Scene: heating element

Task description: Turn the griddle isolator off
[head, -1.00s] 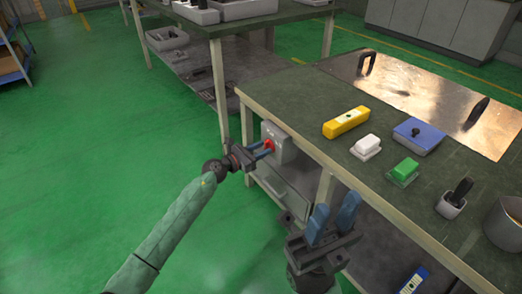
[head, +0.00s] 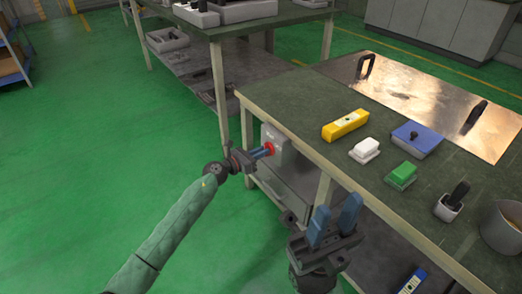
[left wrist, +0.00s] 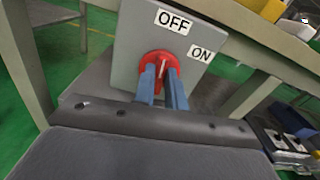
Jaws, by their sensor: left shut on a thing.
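The griddle isolator is a grey box (head: 279,143) under the left edge of the worktable, with a red rotary knob (left wrist: 157,62) on its face. In the left wrist view, an OFF label (left wrist: 173,21) is above the knob and an ON label (left wrist: 202,54) is to its upper right. The knob's white mark (left wrist: 164,64) points up, roughly towards OFF; its exact setting is hard to tell. My left gripper (head: 268,150) is shut on the knob, its blue fingers partly covering it. My right gripper (head: 335,215) is open and empty beside the table's front edge.
The worktable (head: 282,94) carries a polished griddle plate (head: 415,95), a yellow device (head: 345,124), a white box (head: 365,149), a blue box (head: 417,138), a green box (head: 402,174) and a pot (head: 505,228). The green floor (head: 90,150) at left is clear.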

